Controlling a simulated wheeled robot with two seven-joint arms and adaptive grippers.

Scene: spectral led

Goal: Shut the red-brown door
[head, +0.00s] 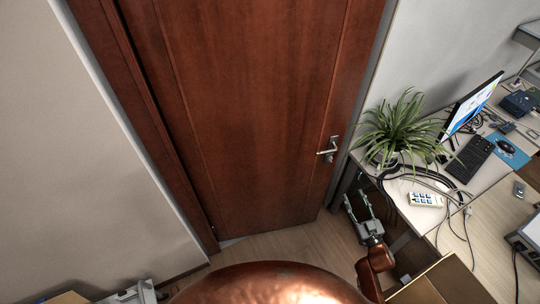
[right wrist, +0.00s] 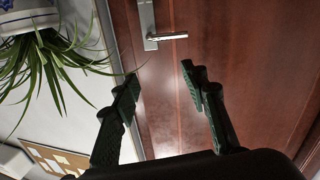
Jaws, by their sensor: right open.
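The red-brown door (head: 250,110) fills the middle of the head view. Its silver lever handle (head: 328,149) is near its right edge. The door's lower edge runs at a slant over the floor; I cannot tell exactly how far it stands from its frame. My right gripper (head: 358,207) is below and right of the handle, beside the desk, open and empty. In the right wrist view, the door (right wrist: 240,60) and handle (right wrist: 165,37) lie beyond the two open fingers (right wrist: 160,78), with no visible contact. My left gripper is not in view.
A desk (head: 485,215) on the right holds a potted plant (head: 395,128), a monitor (head: 472,103), a keyboard (head: 469,158), a power strip (head: 425,199) and loose cables. The plant's leaves reach towards the handle. Some wooden floor (head: 300,243) is clear before the door.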

